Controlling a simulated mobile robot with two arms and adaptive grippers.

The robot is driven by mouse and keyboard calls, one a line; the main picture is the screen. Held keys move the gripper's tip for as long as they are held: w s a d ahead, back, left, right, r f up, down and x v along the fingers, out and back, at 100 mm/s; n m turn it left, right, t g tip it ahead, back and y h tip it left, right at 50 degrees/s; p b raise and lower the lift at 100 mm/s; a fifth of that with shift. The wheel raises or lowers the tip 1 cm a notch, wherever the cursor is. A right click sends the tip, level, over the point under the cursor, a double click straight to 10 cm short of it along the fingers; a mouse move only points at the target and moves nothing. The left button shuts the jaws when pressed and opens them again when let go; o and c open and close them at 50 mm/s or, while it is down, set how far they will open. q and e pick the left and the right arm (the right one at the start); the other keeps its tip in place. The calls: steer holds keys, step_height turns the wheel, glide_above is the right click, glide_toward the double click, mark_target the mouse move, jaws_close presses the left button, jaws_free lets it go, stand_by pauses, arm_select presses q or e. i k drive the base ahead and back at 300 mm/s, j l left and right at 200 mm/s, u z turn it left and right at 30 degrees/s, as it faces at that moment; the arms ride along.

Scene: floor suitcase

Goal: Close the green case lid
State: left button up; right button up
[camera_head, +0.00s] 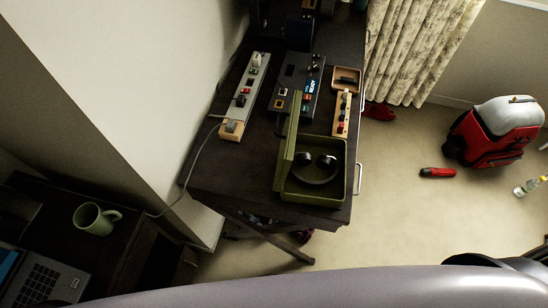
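The green case (302,191) sits at the near end of a dark desk. Its lid (290,140) is open and stands up along the case's left side. Black headphones (334,170) lie inside the case. Neither of my grippers shows in the head view. Nothing touches the lid.
The dark desk (220,165) also holds power strips (241,105), a control box (297,85) and a wooden tray (345,79). A mug (95,219) and a laptop (42,283) are at lower left. A red suitcase (492,135) and a bottle (530,186) are on the floor at right.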

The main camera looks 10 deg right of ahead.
mark_target(289, 136)
steer(key=i+j+z, duration=0.2)
steer(key=z, duration=0.15)
steer(key=i+j+z, duration=0.15)
steer(key=z, duration=0.15)
steer(key=k, duration=0.5)
